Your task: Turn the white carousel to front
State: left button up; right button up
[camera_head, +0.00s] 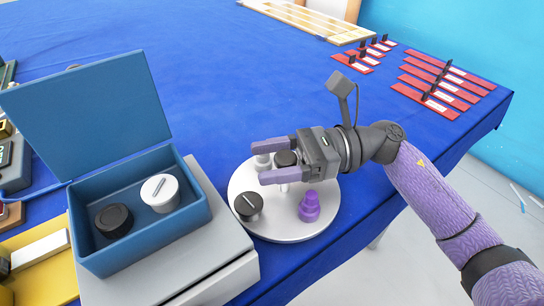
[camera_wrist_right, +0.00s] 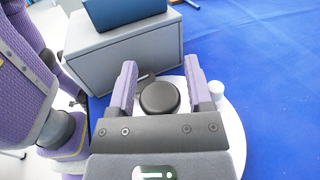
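The white carousel (camera_head: 282,230) is a round white disc on the blue table; part of it shows in the right wrist view (camera_wrist_right: 233,125). On it stand a black knob-like piece (camera_head: 248,207), a purple stepped piece (camera_head: 309,206), a white piece (camera_head: 262,161) and another black piece (camera_head: 286,158) partly behind my gripper. My right gripper (camera_head: 263,162) is open over the carousel, fingers pointing left. In the right wrist view, a round black top (camera_wrist_right: 159,98) shows between its fingers (camera_wrist_right: 160,65); I cannot tell whether they touch it. My left gripper is not in view.
A grey box (camera_head: 222,262) beside the carousel bears an open blue box (camera_head: 135,245) with a black and a white knob inside. Red strips with black clips (camera_head: 440,82) lie at the back right, near the table edge. The blue table's middle (camera_head: 230,80) is clear.

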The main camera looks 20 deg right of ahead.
jog(key=shift+o, duration=0.6)
jog(key=shift+d, duration=0.1)
jog(key=d, duration=0.6)
jog(key=s+d, duration=0.1)
jog(key=d, duration=0.2)
jog(key=shift+d, duration=0.4)
jog(key=shift+s, duration=0.1)
